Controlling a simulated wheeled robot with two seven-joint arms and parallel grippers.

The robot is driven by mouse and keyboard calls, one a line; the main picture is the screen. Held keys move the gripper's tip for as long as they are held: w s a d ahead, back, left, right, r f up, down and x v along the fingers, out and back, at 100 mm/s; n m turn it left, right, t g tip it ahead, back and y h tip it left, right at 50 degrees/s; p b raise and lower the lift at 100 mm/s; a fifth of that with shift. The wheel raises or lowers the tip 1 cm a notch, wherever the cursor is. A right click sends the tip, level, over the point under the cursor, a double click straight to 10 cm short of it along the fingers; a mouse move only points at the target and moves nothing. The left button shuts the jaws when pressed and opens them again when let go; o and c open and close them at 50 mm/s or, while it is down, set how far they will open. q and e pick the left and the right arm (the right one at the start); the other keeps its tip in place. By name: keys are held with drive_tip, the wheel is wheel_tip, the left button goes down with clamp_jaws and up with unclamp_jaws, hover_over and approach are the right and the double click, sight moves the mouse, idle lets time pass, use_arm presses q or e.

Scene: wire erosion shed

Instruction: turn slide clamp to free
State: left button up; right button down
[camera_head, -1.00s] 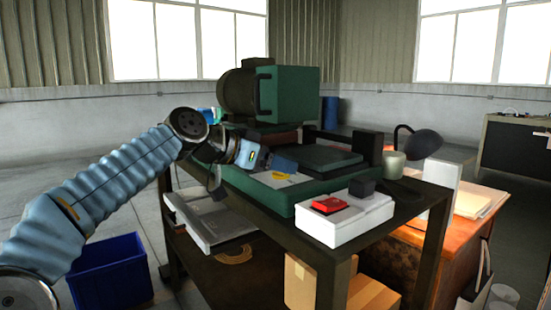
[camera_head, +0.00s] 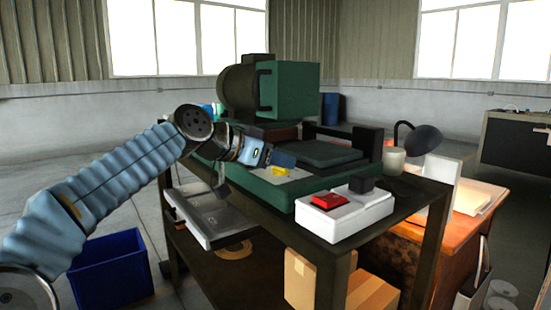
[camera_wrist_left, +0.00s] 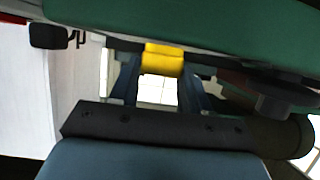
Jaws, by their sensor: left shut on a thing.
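The slide clamp (camera_head: 281,171) shows as a small yellow piece on the pale top of the green machine base (camera_head: 265,190). My left gripper (camera_head: 277,165) reaches it from the left and is shut on it. In the left wrist view the yellow clamp (camera_wrist_left: 162,60) sits between the tips of my two dark fingers (camera_wrist_left: 160,75), close under the green body. The fingers and wrist hide part of the clamp and its mount in the head view. My right gripper is in neither view.
A green machine head (camera_head: 290,90) stands behind the clamp. A desk lamp (camera_head: 423,138) and a cup (camera_head: 393,160) are to the right. A blue bin (camera_head: 110,270) stands on the floor.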

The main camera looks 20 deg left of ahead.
use_arm(q)
drive_tip(key=n+t+y, duration=0.1)
drive_tip(key=n+y, duration=0.1)
drive_tip(key=d+n+t+y, duration=0.1)
drive_tip(key=n+y, duration=0.1)
drive_tip(key=shift+s+y, duration=0.2)
drive_tip(key=shift+y, duration=0.1)
drive_tip(key=n+y+b, duration=0.1)
drive_tip(key=n+y, duration=0.2)
drive_tip(key=shift+d+f+n+t+y+b, duration=0.1)
drive_tip(key=shift+d+n+t+y+b, duration=0.05)
drive_tip(key=shift+n+t+y+b, duration=0.2)
drive_tip(key=shift+w+n+y+b, duration=0.1)
drive_tip(key=shift+n+y+b, duration=0.35)
drive_tip(key=shift+n+y, duration=0.7)
drive_tip(key=shift+y, duration=0.3)
drive_tip(key=o, duration=1.1)
drive_tip(key=shift+c, duration=0.2)
drive_tip(key=v, duration=1.4)
drive_tip(key=shift+w+r+b, duration=0.15)
drive_tip(key=shift+r+b, duration=0.1)
drive_tip(key=shift+b, duration=0.2)
